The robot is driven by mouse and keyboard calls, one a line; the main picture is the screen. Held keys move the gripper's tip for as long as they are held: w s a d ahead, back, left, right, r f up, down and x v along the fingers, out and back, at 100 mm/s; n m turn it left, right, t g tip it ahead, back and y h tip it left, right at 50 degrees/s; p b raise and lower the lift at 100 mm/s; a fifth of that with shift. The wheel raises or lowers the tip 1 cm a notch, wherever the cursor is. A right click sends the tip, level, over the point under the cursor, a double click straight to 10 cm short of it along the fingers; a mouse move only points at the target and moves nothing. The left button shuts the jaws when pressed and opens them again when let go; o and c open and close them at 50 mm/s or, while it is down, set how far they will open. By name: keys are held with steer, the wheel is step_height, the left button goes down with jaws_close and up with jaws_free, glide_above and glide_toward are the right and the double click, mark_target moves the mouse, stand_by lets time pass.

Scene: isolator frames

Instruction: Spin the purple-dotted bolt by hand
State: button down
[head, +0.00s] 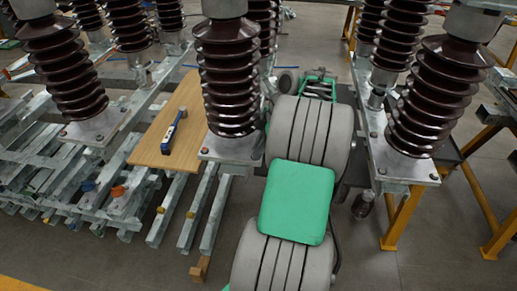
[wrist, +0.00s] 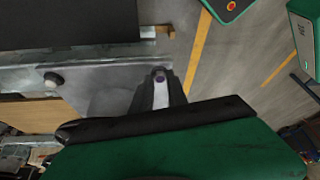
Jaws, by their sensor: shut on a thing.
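In the wrist view my gripper (wrist: 160,82) has its dark fingers closed around a small bolt (wrist: 158,75) at the edge of a grey metal plate (wrist: 105,75). The bolt's end looks faintly purple, but it is too small to make out a dot clearly. The fingers hide most of the bolt. Another bolt (wrist: 54,80) with a pale top stands farther left on the plate, apart from my gripper. In the head view my gripper and the held bolt cannot be made out behind my arm and the central brown insulator (head: 228,75).
Tall ribbed insulators stand close on both sides of my arm, including one at right (head: 437,95). A wooden board (head: 150,145) with a blue-handled tool (head: 174,131) lies left. Galvanised beams (head: 205,210) fill the lower left. Yellow stands (head: 400,215) are at right. Open floor shows lower right.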

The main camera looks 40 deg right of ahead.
steer(key=m+b, duration=0.1)
steer(key=m+h, duration=0.1)
steer(key=shift+s+a+f+m+t+b, duration=0.15)
steer(key=shift+m+t+b, duration=0.2)
steer(key=shift+m+t, duration=0.05)
steer(key=m+h+b, duration=0.1)
steer(key=m, duration=0.2)
steer(key=shift+a+m+t+b, duration=0.15)
steer(key=shift+m+t+b, duration=0.15)
steer(key=shift+b, duration=0.05)
steer(key=m, duration=0.1)
steer(key=m+h+b, duration=0.1)
steer(key=m, duration=0.1)
steer(key=m+h+b, duration=0.1)
steer(key=m, duration=0.1)
steer(key=shift+a, duration=0.3)
steer(key=m, duration=0.2)
steer(key=m+h+b, duration=0.1)
steer(key=m, duration=0.1)
steer(key=m+h, duration=0.1)
steer(key=m, duration=0.1)
steer(key=shift+a+m+g, duration=0.3)
steer(key=shift+m+g, duration=0.1)
steer(key=m, duration=0.2)
steer(key=m+g+h, duration=0.1)
steer(key=m, duration=0.2)
steer(key=shift+w+a+m+g+h, duration=0.1)
steer(key=shift+w+m+g+h, duration=0.2)
steer(key=shift+g, duration=0.1)
